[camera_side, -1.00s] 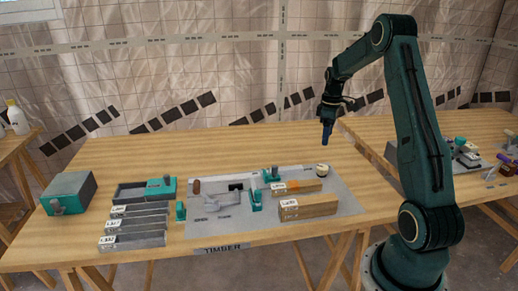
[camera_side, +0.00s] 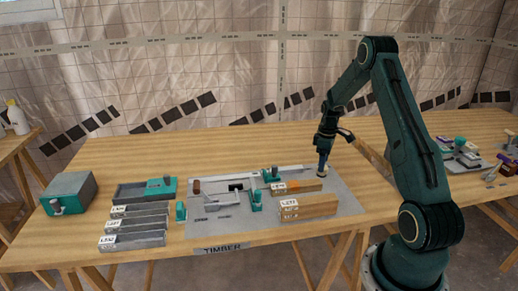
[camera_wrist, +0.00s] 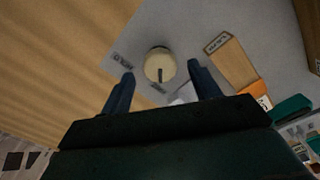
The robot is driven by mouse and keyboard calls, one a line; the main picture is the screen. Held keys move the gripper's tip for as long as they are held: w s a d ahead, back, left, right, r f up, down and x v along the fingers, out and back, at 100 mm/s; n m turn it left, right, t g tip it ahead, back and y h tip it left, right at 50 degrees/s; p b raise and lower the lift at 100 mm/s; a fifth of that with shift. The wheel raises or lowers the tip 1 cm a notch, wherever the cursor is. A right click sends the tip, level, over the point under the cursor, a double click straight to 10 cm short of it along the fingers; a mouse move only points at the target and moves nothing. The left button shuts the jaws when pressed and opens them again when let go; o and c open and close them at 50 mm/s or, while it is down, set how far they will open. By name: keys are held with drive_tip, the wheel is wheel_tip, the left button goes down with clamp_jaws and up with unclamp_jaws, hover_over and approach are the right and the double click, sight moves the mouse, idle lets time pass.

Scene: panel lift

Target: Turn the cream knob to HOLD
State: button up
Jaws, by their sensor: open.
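The cream knob (camera_wrist: 160,65) is round with a dark pointer line, seen from above in the wrist view on the grey panel (camera_wrist: 200,25). Its line points toward the bottom of that view. A label reading HOLD (camera_wrist: 123,61) lies beside it on the left, and another label (camera_wrist: 158,88) is just below it. My gripper (camera_wrist: 160,80) is open, its blue fingers apart on either side of the knob's lower edge. In the side view my gripper (camera_side: 323,172) is down at the knob, which it mostly hides. Contact cannot be told.
Wooden blocks with white labels (camera_side: 308,206) lie on the panel close left of my gripper. Teal fixtures (camera_side: 256,200) stand farther left, then grey bars (camera_side: 135,225) and a teal box (camera_side: 68,193). The wooden table (camera_side: 230,147) is clear behind the panel.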

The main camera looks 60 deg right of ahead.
drive_tip(key=shift+f, duration=1.3)
drive_tip(key=c, duration=1)
drive_tip(key=shift+o, duration=0.2)
